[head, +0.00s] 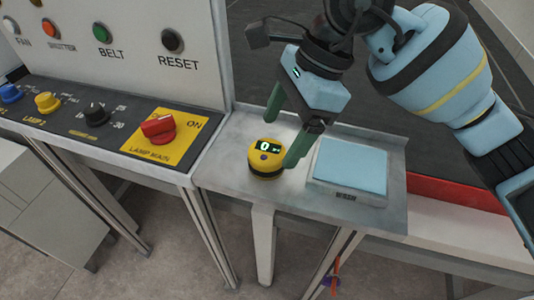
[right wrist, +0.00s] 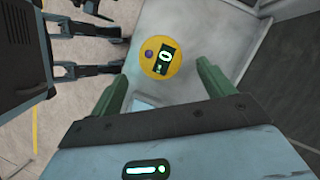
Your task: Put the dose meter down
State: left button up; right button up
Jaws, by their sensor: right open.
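The dose meter (head: 265,160) is a round yellow puck with a dark display reading 0. It rests on the small grey metal side table (head: 232,180), face up. My right gripper (head: 282,136) is open above and around the meter, with its green fingers apart. In the right wrist view the meter (right wrist: 161,57) lies beyond the fingertips of the open right gripper (right wrist: 163,80), between their lines and touching neither. My left gripper cannot be made out in the head view.
A pale blue scale-like pad (head: 350,165) sits on the table right of the meter. The control panel with the red lamp main switch (head: 158,128) and a reset button (head: 172,40) stands left. Bare table lies in front of the meter.

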aim_at(268, 150)
jog(key=shift+a+p+x, duration=0.15)
jog(key=shift+p+x, duration=0.05)
jog(key=shift+x, duration=1.15)
jog(key=shift+a+p+x, duration=0.15)
jog(key=shift+x, duration=1.15)
jog(key=shift+a+f, duration=0.1)
jog(key=shift+f, duration=0.05)
pick_arm(q)
jog(key=shift+w+r, duration=0.3)
jog(key=shift+r, duration=0.15)
pick_arm(e)
jog(key=shift+s, duration=0.1)
jog(key=shift+c, duration=0.2)
jog(key=shift+c, duration=1.2)
jog(key=c, duration=1)
